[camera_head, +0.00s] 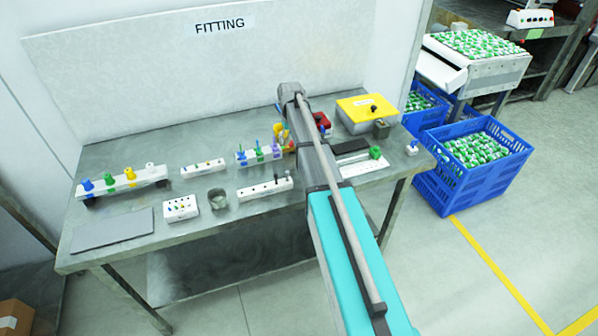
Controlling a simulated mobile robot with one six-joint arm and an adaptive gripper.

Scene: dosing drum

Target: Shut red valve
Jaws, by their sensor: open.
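A white valve block (122,184) stands at the left of the grey bench, with blue, green, yellow and white knobs along its top. I cannot make out a red knob on it. A red object (322,121) shows just right of my arm, partly hidden by it; I cannot tell whether it is the red valve. My arm reaches over the bench from the bottom of the view, and its far end is above the middle back of the bench. My gripper's fingers cannot be made out; the arm hides the space beneath.
The bench (240,219) also bears a grey mat (112,230), a small cup (218,198), white blocks with coloured pegs, and a yellow-lidded box (366,108). A back panel (190,75) rises behind. Blue crates (440,190) stand on the floor at right.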

